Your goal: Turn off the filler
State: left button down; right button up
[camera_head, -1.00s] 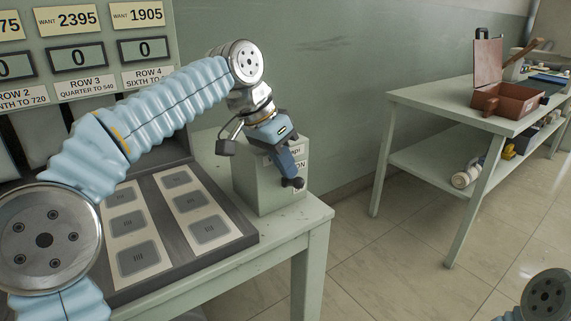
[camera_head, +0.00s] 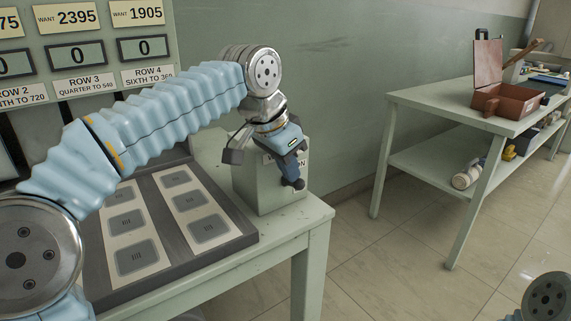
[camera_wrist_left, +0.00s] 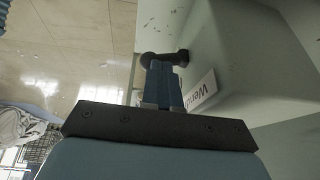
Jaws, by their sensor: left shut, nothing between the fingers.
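The filler's grey-green box (camera_head: 262,192) stands on the right end of the table, with a white label partly hidden by my gripper; the letters "ON" show. In the left wrist view the box (camera_wrist_left: 235,50) fills the right side, with part of its label (camera_wrist_left: 202,90). A dark switch lever with a rounded end (camera_wrist_left: 149,60) sticks out of the box's face. My left gripper (camera_head: 291,172) is in front of this face, shut and empty. In the wrist view its blue fingertips (camera_wrist_left: 165,70) are at the lever, overlapping it; I cannot tell whether they touch.
A grey panel with marked pads (camera_head: 185,205) lies on the table left of the box. Number displays (camera_head: 145,48) stand behind it. A second table (camera_head: 415,98) at the right holds an open brown box (camera_head: 505,98). Tiled floor lies clear between the tables.

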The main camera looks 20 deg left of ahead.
pick_arm(q)
jog(key=shift+s+d+f+m+t+y+b, duration=0.15)
jog(key=shift+s+d+f+t+y+b, duration=0.1)
jog(key=shift+d+f+t+y+b, duration=0.25)
jog(key=shift+s+d+f+m+t+y+b, duration=0.15)
jog(key=shift+s+f+t+y+b, duration=0.2)
jog(key=shift+y+b, duration=0.3)
jog(key=t+y+b, duration=0.1)
jog(key=f+t+y+b, duration=0.1)
jog(key=shift+s+d+f+m+t+y, duration=0.15)
jog(key=shift+d+f+m+t+y, duration=0.1)
jog(key=shift+d+m+y, duration=0.15)
jog(key=shift+f+b, duration=0.1)
jog(key=shift+b, duration=0.2)
pick_arm(e)
jog(key=f, duration=0.2)
jog(key=d+f, duration=0.1)
jog(key=f, duration=0.2)
jog(key=shift+w, duration=0.2)
pick_arm(q)
jog(key=shift+f, duration=0.15)
pick_arm(e)
jog(key=shift+d+f, duration=0.1)
jog(key=shift+f, duration=0.05)
